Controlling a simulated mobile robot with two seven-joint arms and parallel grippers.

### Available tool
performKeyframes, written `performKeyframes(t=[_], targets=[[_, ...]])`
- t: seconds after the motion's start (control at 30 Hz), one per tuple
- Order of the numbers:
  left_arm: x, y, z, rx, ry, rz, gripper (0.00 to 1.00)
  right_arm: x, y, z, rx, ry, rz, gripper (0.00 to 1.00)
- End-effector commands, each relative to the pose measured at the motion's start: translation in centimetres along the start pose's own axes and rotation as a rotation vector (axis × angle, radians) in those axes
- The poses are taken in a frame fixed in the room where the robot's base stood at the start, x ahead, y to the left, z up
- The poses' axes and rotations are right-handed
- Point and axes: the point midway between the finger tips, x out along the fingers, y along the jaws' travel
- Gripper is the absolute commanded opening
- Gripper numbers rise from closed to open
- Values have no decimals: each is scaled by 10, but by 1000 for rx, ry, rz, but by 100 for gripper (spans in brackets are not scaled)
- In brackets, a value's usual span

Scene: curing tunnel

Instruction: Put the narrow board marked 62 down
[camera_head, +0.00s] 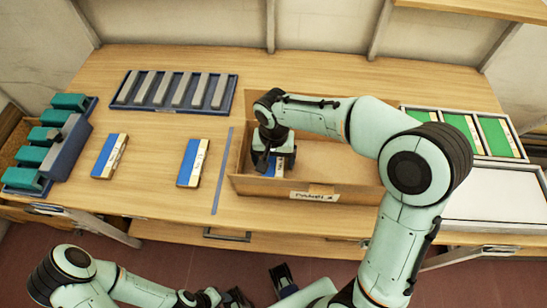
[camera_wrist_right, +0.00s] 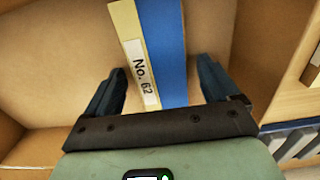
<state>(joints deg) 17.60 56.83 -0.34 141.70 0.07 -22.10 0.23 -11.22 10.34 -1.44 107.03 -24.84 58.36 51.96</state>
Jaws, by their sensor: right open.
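The narrow board marked No. 62 (camera_wrist_right: 167,40) is blue with a cream edge strip carrying its label. It lies inside an open cardboard box (camera_head: 345,190), and part of it shows in the head view (camera_head: 279,165) beneath my gripper. My right gripper (camera_head: 268,160) is over the box's left end. In the wrist view its fingers (camera_wrist_right: 161,68) stand open on either side of the board, with gaps on both sides. My left gripper (camera_head: 237,298) is low at the bottom edge, away from the table; its jaws are too unclear to read.
Two similar blue boards (camera_head: 109,156) (camera_head: 192,163) lie on the table left of a blue line (camera_head: 222,170). A rack with grey bars (camera_head: 172,91) stands behind; teal blocks (camera_head: 52,140) are at far left. Green panels (camera_head: 462,130) and a white tray (camera_head: 495,193) are at right.

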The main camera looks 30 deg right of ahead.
Motion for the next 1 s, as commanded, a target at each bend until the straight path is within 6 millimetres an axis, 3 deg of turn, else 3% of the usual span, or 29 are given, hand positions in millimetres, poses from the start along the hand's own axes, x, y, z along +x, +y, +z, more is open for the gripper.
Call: performKeyframes(t=[0.17, 0.4, 0.6, 1.0], targets=[[-5, 2, -1, 1, 2, 1, 43, -26, -1, -1, 0, 4, -5, 88], [-13, 6, -2, 2, 5, 2, 43, -80, -1, -1, 0, 5, -4, 88], [-18, 8, -3, 3, 8, 3, 43, -111, -1, 0, 0, 2, -3, 88], [-20, 8, -3, 3, 8, 3, 43, -122, 0, 0, -1, 0, -1, 88]])
